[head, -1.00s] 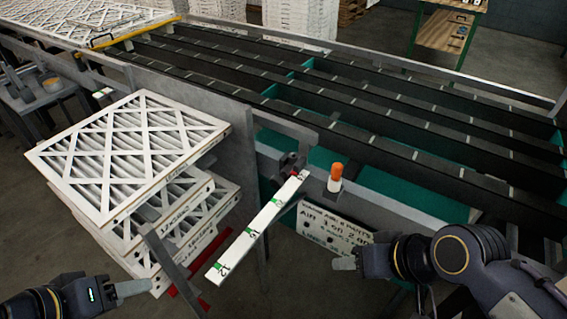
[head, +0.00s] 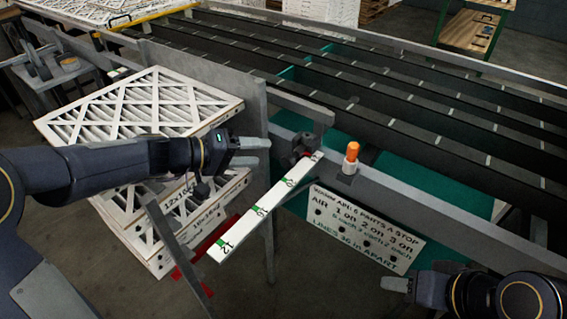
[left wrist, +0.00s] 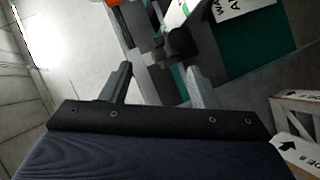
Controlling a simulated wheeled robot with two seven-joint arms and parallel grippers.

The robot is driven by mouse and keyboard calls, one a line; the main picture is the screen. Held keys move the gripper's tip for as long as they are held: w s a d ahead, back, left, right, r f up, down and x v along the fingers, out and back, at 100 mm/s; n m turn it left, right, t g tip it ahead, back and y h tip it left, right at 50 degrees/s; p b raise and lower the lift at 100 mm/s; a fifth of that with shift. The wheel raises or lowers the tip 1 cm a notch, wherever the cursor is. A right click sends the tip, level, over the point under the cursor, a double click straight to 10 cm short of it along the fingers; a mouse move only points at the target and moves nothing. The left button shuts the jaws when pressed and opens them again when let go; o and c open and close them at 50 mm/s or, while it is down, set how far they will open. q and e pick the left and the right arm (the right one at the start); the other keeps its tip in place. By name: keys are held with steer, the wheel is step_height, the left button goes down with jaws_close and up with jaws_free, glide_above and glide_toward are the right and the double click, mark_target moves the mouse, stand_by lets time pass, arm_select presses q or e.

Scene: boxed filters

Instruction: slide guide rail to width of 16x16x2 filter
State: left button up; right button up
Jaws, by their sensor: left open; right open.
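A white scale bar (head: 262,210) with green marks slants down toward me from the conveyor's near side. At its upper end is a dark clamp (head: 304,148) with a bit of red. A grey rail (head: 300,104) runs above it along the conveyor edge. My left gripper (head: 262,152) is open and empty, just left of the clamp and above the bar's left side. In the left wrist view, the dark clamp (left wrist: 178,45) shows beyond and between the spread fingers. My right gripper (head: 396,286) is open at the lower right, apart from everything.
Stacked white-framed filters (head: 140,105) stand left, partly hidden by my left arm. An orange-topped post (head: 351,155) stands right of the clamp. A lettered white sign (head: 365,230) hangs on the conveyor's front. A dark-belted conveyor (head: 400,100) fills the back.

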mark_target(283, 162)
arm_select(q)
steer(key=w+d+f, duration=0.1)
steer(key=d, duration=0.1)
steer(key=w+d+f, duration=0.1)
steer(key=d+f, duration=0.1)
steer(key=w+d+f, duration=0.1)
steer(key=d+f, duration=0.1)
steer(key=shift+d+f+p, duration=0.2)
steer(key=shift+f+p, duration=0.05)
steer(key=shift+p, duration=0.1)
